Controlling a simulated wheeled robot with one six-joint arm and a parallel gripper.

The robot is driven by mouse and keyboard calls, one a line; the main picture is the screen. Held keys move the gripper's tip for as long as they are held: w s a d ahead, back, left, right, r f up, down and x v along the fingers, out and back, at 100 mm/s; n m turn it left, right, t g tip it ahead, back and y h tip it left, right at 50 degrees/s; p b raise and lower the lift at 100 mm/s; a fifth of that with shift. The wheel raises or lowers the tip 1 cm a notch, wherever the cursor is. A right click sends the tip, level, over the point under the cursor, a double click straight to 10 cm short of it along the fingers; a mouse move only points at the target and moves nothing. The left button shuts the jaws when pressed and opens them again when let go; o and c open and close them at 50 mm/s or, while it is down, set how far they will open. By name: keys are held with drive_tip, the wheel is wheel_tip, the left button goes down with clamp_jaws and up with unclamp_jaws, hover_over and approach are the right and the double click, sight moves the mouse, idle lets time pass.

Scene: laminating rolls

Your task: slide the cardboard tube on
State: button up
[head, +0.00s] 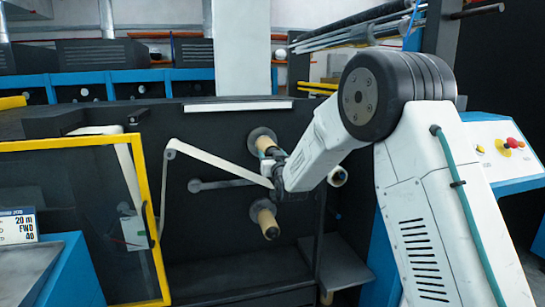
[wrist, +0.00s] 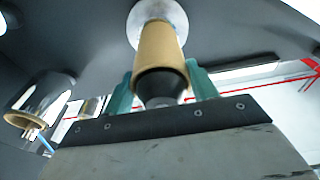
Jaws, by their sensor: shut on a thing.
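The brown cardboard tube (wrist: 160,48) shows in the wrist view between the two green fingers of my gripper (wrist: 161,86). The dark tapered end of a spindle (wrist: 160,82) sticks out of the tube's near end, so the tube sits around the spindle. The tube's far end is at or very close to a pale round flange (wrist: 157,14); whether they touch is unclear. In the head view my gripper (head: 279,172) is at the upper spindle, just below the tube (head: 267,145) and its flange (head: 262,136). My wrist partly hides the tube there.
A second brown core (head: 265,217) sits on a lower spindle. A film roll (wrist: 38,100) with a cardboard core is at left in the wrist view. A pale web (head: 220,164) runs over a roller towards my gripper. A yellow-framed guard door (head: 150,220) stands at left.

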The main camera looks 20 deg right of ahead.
drive_tip(key=o, duration=1.3)
